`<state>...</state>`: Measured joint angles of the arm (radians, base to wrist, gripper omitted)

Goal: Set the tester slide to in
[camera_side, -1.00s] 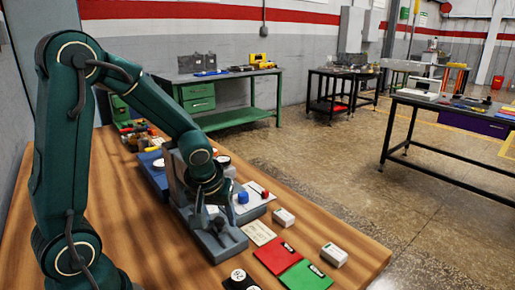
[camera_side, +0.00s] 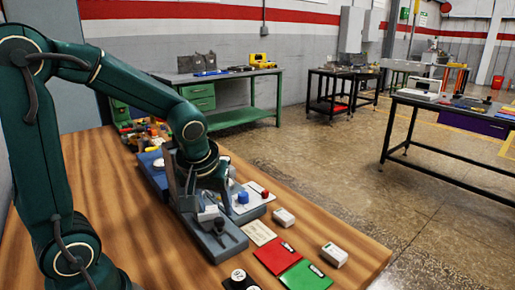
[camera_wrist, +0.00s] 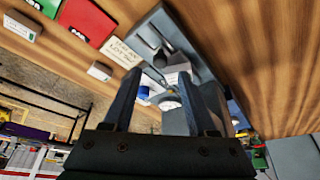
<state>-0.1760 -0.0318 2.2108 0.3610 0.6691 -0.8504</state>
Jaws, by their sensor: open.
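A grey tester (camera_side: 215,238) with a dark knob (camera_side: 219,227) on its near end stands on the wooden bench. The knob also shows in the wrist view (camera_wrist: 161,57), on the grey body (camera_wrist: 172,38). I cannot tell for sure which part is the slide. My gripper (camera_side: 198,203) is over the middle of the tester and hides part of it. In the wrist view my gripper (camera_wrist: 165,85) has its two fingers spread, with a pale part of the tester beyond and between them. Nothing is clearly held. Contact cannot be told.
A white panel with a blue knob (camera_side: 243,197) and a red knob (camera_side: 265,193) lies right of the tester. A label card (camera_side: 259,232), a red card (camera_side: 277,256), a green card (camera_side: 305,275) and white boxes (camera_side: 334,255) lie nearer.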

